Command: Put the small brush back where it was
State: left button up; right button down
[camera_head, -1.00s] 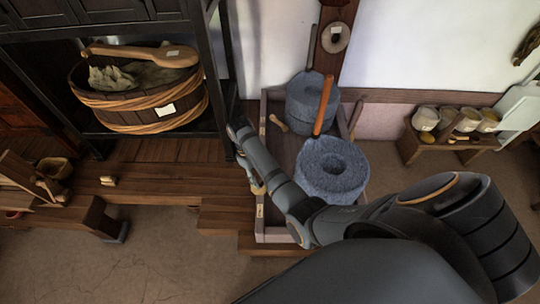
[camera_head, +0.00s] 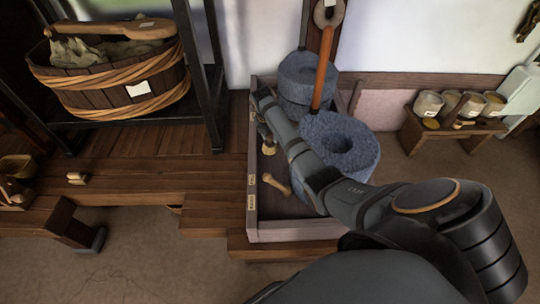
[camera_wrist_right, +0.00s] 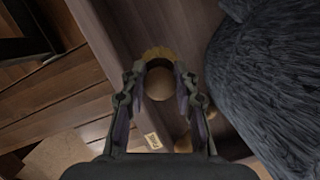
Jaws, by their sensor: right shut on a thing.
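My right gripper (camera_head: 265,137) hangs over the left side of the pale wooden tray (camera_head: 292,232), partly hidden behind my forearm. In the head view the brush (camera_head: 268,150) shows only as a small tan patch below the fingers. It seems to be above the tray floor, but I cannot tell how high. My left gripper is not in view.
A grey millstone (camera_head: 347,165) stands right of my gripper; it also fills the right of the wrist view (camera_wrist_right: 270,80). A wooden pestle-like tool (camera_head: 275,186) lies in the tray. Small labels (camera_head: 251,201) mark the tray's left rim. A wooden tub (camera_head: 112,90) stands at left.

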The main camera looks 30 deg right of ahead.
aim_at(270, 143)
notch_tip(270, 143, down, 4)
jog(key=shift+b, duration=0.4)
jog(key=shift+f, duration=0.25)
notch_tip(270, 143, down, 3)
jog(key=shift+f+b, duration=0.15)
jog(key=shift+b, duration=0.45)
jog(key=shift+f, duration=0.3)
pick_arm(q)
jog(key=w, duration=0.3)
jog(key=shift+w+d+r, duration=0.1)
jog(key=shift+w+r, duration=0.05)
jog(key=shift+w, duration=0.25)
pick_arm(e)
jog(key=shift+r, duration=0.1)
jog(key=c, duration=1)
grip_release()
